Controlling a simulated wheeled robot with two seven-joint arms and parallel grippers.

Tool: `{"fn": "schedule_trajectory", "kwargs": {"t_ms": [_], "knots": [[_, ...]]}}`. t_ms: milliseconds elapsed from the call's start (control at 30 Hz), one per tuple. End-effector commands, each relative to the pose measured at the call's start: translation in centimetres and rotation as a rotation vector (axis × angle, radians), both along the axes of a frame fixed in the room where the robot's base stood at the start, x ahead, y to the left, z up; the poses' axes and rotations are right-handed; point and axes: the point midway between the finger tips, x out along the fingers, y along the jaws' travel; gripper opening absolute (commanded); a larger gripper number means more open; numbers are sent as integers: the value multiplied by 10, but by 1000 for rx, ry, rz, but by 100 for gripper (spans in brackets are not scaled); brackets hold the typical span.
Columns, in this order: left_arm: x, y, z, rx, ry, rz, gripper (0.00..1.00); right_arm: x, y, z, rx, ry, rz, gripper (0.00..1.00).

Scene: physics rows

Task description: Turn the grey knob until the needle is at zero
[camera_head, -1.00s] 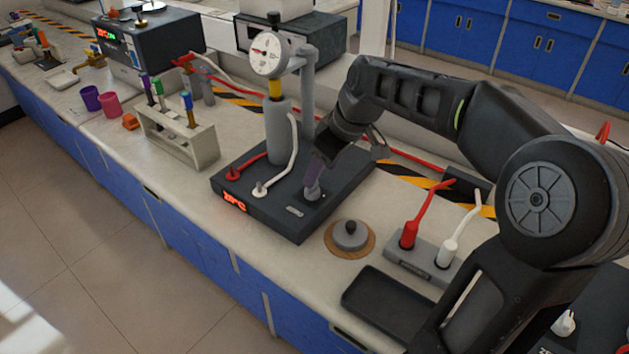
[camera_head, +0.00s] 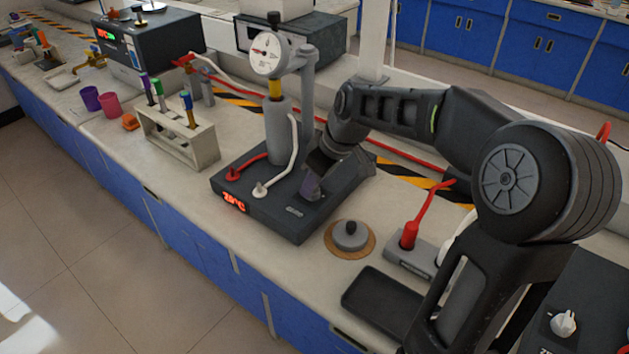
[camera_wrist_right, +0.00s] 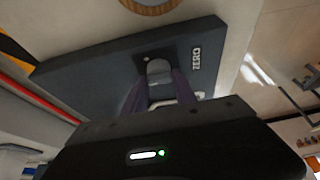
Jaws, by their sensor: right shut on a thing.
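The dark base block (camera_head: 285,222) on the bench carries a dial gauge (camera_head: 267,54) on a grey stand. The gauge has a white face and a small red and dark needle, too small to read exactly. The grey knob (camera_wrist_right: 158,68) is on top of the block beside a "ZERO" label, in the right wrist view. My right gripper (camera_head: 311,190) reaches down to the block and is shut on the knob. Its purple fingers (camera_wrist_right: 160,92) stand on both sides of the knob. In the head view the gripper mostly hides the knob. My left gripper is not in view.
A grey lidded piece on a cork disc (camera_head: 350,238), a socket strip (camera_head: 408,262) with red and white plugs, and a black tray (camera_head: 384,302) lie near the block. A tube rack (camera_head: 180,142) stands left. A red cable runs behind the block.

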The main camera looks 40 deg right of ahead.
Motion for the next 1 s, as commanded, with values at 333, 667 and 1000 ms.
{"fn": "schedule_trajectory", "kwargs": {"t_ms": [333, 667, 1000], "knots": [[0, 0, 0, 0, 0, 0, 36, 0, 0, 0, -1, -1, 0, 1], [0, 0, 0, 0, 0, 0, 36, 0, 0, 1, 0, -1, -12, 0], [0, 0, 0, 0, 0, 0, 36, 0, 1, 1, 0, -3, -131, 0]]}}
